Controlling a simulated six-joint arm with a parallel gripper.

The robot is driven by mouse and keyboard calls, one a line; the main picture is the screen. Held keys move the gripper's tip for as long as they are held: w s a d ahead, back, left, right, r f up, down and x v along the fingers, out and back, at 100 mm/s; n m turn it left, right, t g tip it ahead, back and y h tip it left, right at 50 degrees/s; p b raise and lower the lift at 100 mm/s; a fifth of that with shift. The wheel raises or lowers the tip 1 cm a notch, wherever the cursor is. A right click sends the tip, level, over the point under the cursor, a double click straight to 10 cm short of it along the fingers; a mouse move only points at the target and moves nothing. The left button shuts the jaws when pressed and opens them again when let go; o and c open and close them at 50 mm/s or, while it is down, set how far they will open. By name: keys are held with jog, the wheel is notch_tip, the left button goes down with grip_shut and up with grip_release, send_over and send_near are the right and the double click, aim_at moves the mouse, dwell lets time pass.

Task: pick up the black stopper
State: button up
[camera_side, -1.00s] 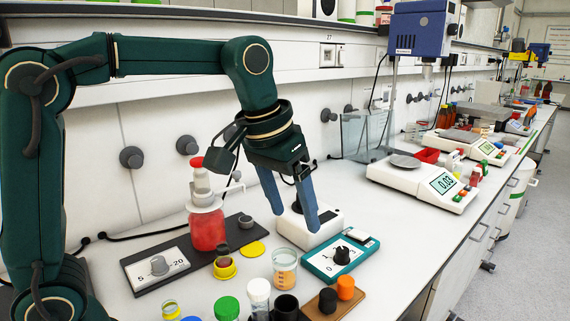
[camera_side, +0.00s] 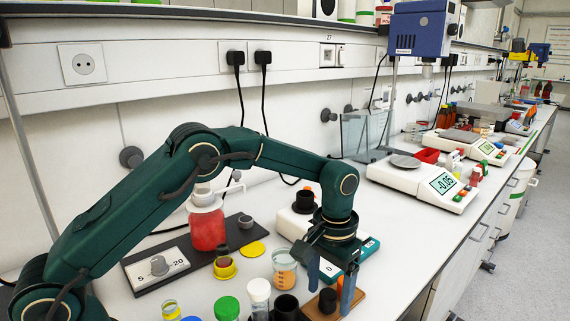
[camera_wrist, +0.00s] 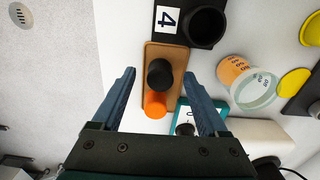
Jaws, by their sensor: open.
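The black stopper (camera_side: 327,301) stands on a small brown wooden board at the front of the bench. In the wrist view the black stopper (camera_wrist: 159,73) shows from above, next to an orange stopper (camera_wrist: 155,104) on the same board (camera_wrist: 166,50). My gripper (camera_side: 329,302) is open and points down over the board. In the wrist view its fingertips (camera_wrist: 159,75) appear on either side of the black stopper, with clear gaps to it. The orange stopper is partly hidden behind a finger in the side view.
A black cup (camera_wrist: 205,26) with a label "4" stands close to the board. A beaker with orange contents (camera_side: 284,270), a teal-edged device (camera_side: 368,248) and several capped vials are nearby. A red bottle (camera_side: 207,230) stands farther back. Bare bench lies to the right.

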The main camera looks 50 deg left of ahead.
jog(key=shift+f, duration=0.55)
grip_shut()
